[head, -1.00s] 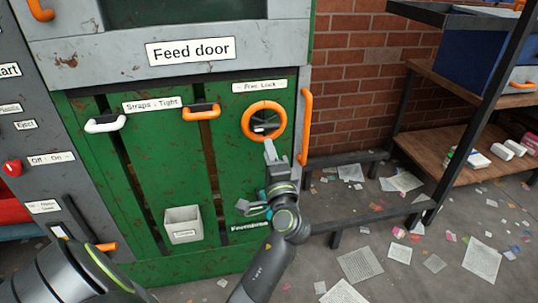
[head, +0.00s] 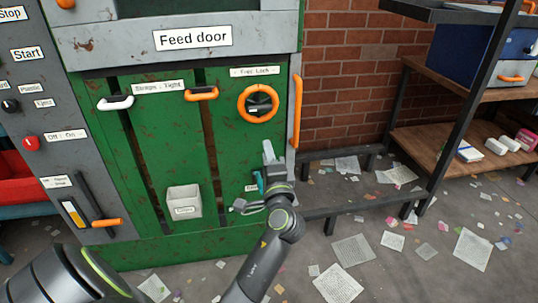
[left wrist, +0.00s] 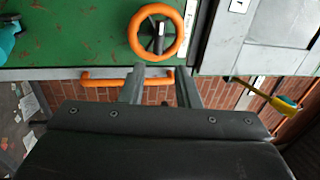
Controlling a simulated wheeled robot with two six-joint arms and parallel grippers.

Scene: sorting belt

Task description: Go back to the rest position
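My left gripper (head: 269,153) is in front of the green feed door (head: 228,150), just below the orange ring-shaped lock wheel (head: 258,103). In the left wrist view its two fingers (left wrist: 160,78) stand apart with nothing between them. The wheel (left wrist: 156,32) lies beyond the fingertips and looks clear of them. My right gripper is not in view.
An orange vertical handle (head: 297,111) is close to the right of my left gripper. A small grey bin (head: 184,203) hangs on the door. A wooden shelf rack (head: 430,143) stands at right. Papers litter the floor.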

